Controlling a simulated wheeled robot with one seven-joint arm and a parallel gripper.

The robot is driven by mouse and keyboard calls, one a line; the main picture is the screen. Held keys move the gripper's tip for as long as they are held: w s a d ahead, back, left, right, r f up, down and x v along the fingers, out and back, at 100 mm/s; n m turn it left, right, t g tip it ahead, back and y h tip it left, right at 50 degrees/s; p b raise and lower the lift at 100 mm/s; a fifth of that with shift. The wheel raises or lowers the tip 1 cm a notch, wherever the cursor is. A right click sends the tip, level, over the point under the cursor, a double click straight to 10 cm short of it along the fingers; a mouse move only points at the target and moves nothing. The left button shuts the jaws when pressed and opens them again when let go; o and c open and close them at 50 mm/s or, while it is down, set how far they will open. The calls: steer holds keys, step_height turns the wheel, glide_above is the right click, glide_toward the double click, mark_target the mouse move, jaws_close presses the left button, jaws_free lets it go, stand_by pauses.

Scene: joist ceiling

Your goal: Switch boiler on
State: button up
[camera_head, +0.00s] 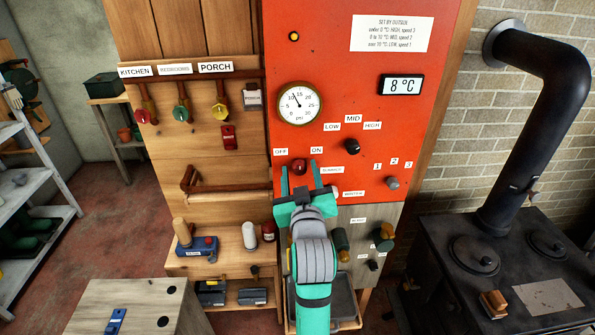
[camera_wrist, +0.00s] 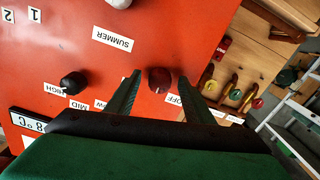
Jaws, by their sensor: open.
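The red OFF/ON knob (camera_head: 299,166) is on the orange boiler panel (camera_head: 340,95), below the OFF label (camera_head: 280,151) and the ON label (camera_head: 316,150). My gripper (camera_head: 300,173) is open in front of the panel, one finger on each side of this knob. In the wrist view the red knob (camera_wrist: 160,80) shows between my two fingertips (camera_wrist: 159,77), with a gap on each side. The OFF label (camera_wrist: 174,99) is partly visible there. I cannot tell for sure which way the knob points.
A black LOW/MID/HIGH knob (camera_head: 352,146) and a grey 1-2-3 knob (camera_head: 393,183) are to the right. A pressure gauge (camera_head: 299,103) and an 8 °C display (camera_head: 402,85) are above. Coloured valves (camera_head: 182,113) are left. A black stove (camera_head: 500,265) stands at right.

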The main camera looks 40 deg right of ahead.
steer(key=c, duration=1.1)
steer(key=shift+o, duration=0.3)
steer(key=shift+m, duration=0.3)
steer(key=m, duration=1.4)
steer(key=shift+m, duration=1.6)
steer(key=shift+s+f, duration=0.1)
